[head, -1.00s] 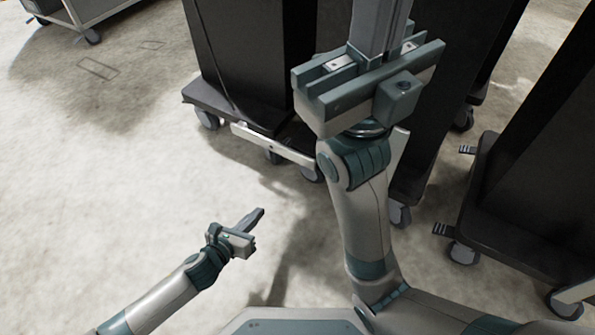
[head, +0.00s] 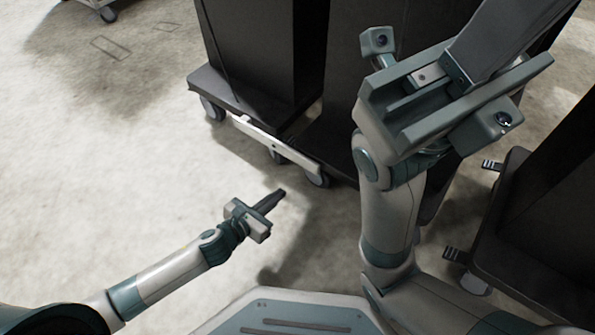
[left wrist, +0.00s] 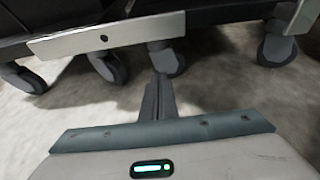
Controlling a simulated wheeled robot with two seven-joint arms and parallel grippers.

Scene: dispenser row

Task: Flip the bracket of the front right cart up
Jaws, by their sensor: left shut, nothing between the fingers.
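A pale flat metal bracket (head: 275,145) hangs low and slanted along the base of a black cart (head: 255,97). In the left wrist view the bracket (left wrist: 105,38) crosses the upper left, with a dark hole in its face. A second pale piece (left wrist: 303,14) shows at the upper right there. My left gripper (head: 280,193) is shut and empty, just above the floor in front of the bracket and apart from it. Its fingers (left wrist: 160,85) point at the gap below the bracket's right end. My right gripper (head: 515,30) is raised, large and close, with its fingers together; it hides part of the carts.
Another black cart (head: 530,215) with dark pedals stands at the right. A further cart (head: 345,125) stands partly behind my right arm. Casters (head: 213,108) stick out below the bases. The floor (head: 110,180) at the left is open.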

